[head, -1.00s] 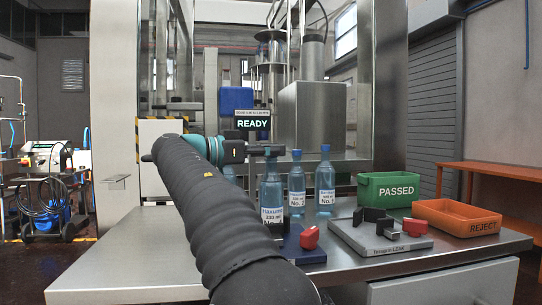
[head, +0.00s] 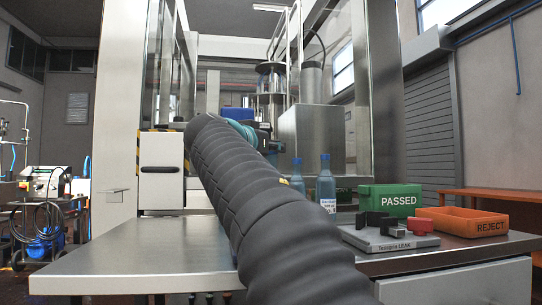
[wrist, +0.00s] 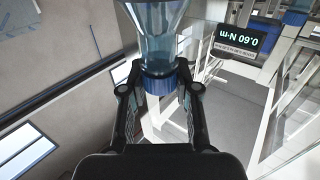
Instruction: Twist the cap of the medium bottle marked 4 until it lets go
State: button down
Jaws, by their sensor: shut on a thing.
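In the wrist view my gripper (wrist: 159,90) is shut on the blue cap (wrist: 158,82), with a finger on each side. The clear bluish bottle (wrist: 158,30) extends beyond the cap to the top of the picture; its label and number do not show. The upside-down torque display (wrist: 237,40) in the wrist view seems to read 0.60 N-m. I cannot tell whether the cap has turned.
Two capped bottles, one partly behind my arm (head: 298,182) and one clear of it (head: 325,180), stand on the steel table (head: 130,255). The grey leak stand (head: 385,240), green PASSED bin (head: 390,199) and orange REJECT bin (head: 465,222) are at right. The table's left is clear.

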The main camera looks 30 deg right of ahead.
dwell(0.4)
jog(key=c, duration=0.8)
grip_release()
jog(key=shift+s+a, duration=0.1)
jog(key=v, duration=1.1)
jog(key=shift+s+a, duration=0.2)
jog(key=shift+s, duration=0.15)
jog(key=shift+s, duration=0.1)
